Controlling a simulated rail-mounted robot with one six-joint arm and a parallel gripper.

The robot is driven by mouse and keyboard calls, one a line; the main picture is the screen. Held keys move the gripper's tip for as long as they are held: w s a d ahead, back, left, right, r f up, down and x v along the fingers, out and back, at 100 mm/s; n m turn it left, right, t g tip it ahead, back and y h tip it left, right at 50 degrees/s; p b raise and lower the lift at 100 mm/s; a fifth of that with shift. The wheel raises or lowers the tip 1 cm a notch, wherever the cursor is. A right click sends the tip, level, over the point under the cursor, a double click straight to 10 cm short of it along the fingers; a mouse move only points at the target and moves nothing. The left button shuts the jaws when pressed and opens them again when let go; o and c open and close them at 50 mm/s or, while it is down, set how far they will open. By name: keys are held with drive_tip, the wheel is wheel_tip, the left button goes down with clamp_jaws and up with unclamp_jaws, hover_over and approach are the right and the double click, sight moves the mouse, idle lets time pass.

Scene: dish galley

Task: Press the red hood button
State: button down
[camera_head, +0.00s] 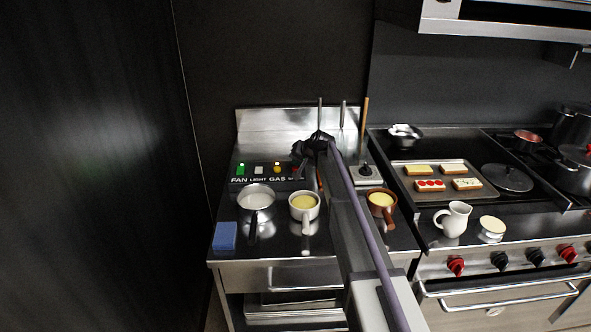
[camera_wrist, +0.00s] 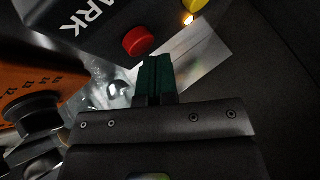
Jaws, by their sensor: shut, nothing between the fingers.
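The red button (camera_wrist: 138,40) shows in the wrist view on a dark panel, with white letters ending in "ARK" beside it. My gripper (camera_wrist: 158,60) is shut and empty. Its dark green fingertips are just below and to the right of the button in that view; I cannot tell whether they touch it. In the head view my gripper (camera_head: 312,148) is over the right end of the button panel and largely hides the red button. A lit green button (camera_head: 241,168), a white button (camera_head: 259,170) and a lit yellow button (camera_head: 277,168) stand in the row to the left.
On the counter in front of the panel are a steel pan (camera_head: 257,197), a white pot (camera_head: 304,205), a brown pot (camera_head: 381,200) and a blue sponge (camera_head: 224,236). Upright rods rise behind my gripper. A stove with a tray (camera_head: 480,190) is at right.

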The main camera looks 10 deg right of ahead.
sight(297, 168)
drive_tip(key=shift+f+b, duration=0.45)
drive_tip(key=shift+b, duration=0.05)
idle(0.3)
idle(0.4)
drive_tip(key=shift+r+p, duration=0.85)
drive_tip(key=shift+p, duration=0.05)
drive_tip(key=shift+r, duration=0.1)
wheel_tip(297, 168, up, 5)
drive_tip(key=p, duration=0.5)
